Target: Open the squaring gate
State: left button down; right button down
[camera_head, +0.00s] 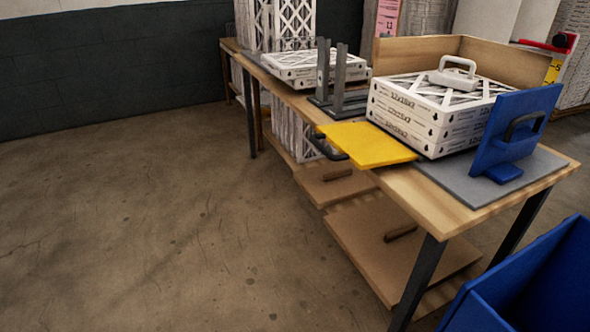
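A blue panel (492,138) with a black handle (524,126) stands upright, leaning slightly, on a grey plate (530,172) at the table's near end. A blue foot (503,174) is at its base. A yellow panel (368,145) with a black handle (327,147) lies flat at the table's left edge, the handle sticking out past the edge. White boxed filters (407,122) are stacked between the panels and a wooden fence. Neither of my grippers is in view.
A white handled frame (456,76) sits on the stack. The wooden fence (507,64) stands behind it. Grey uprights (340,80) and more filters (296,73) are farther along the table. A blue bin (530,285) is at the lower right. The floor left of the table is clear.

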aim_at(366, 145)
jog(key=u, duration=0.35)
jog(key=i, duration=0.95)
jog(key=z, duration=0.6)
